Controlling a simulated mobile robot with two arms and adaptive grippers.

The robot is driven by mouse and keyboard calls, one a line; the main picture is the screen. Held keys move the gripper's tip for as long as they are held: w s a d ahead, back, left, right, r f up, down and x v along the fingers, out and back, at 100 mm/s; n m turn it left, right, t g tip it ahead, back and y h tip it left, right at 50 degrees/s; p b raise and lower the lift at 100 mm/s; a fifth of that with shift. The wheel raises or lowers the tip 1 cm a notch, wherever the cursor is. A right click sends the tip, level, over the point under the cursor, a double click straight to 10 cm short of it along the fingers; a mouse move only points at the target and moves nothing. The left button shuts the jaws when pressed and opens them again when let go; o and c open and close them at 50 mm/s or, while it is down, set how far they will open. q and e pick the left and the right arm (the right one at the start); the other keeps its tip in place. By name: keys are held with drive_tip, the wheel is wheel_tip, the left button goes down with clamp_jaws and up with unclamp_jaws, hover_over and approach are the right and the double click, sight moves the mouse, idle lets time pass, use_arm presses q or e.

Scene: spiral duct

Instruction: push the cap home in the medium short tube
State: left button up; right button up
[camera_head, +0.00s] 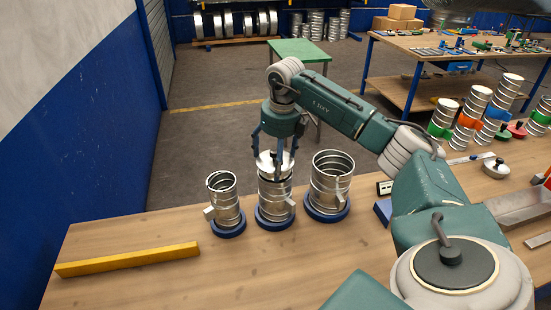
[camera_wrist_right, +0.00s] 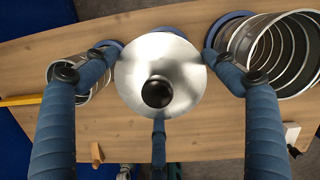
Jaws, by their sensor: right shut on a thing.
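The medium short tube (camera_head: 275,196) is a ribbed metal spiral duct, upright in a blue ring base between a smaller and a larger tube. A pale metal cap (camera_head: 265,164) is at its top; the fingers partly hide it, and I cannot tell how deep it sits. In the right wrist view the cap (camera_wrist_right: 140,85) is a round disc with a black knob (camera_wrist_right: 157,92). My right gripper (camera_head: 275,158) is above the tube, its blue fingers around the cap's rim and shut on it. My left gripper is not in view.
A small open tube (camera_head: 223,200) stands close on the left and a wide open tube (camera_head: 331,183) close on the right, both in blue bases. A yellow bar (camera_head: 127,260) lies at the table's left. Several capped tubes stand at the right.

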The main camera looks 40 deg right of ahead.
drive_tip(key=shift+f+b, duration=0.6)
drive_tip(key=shift+f, duration=0.4)
drive_tip(key=o, duration=1.2)
drive_tip(key=shift+c, duration=0.2)
wheel_tip(320, 180, up, 12)
drive_tip(key=s, duration=0.1)
drive_tip(key=shift+s+f, duration=0.15)
drive_tip(key=shift+s, duration=0.25)
drive_tip(key=shift+a, duration=0.1)
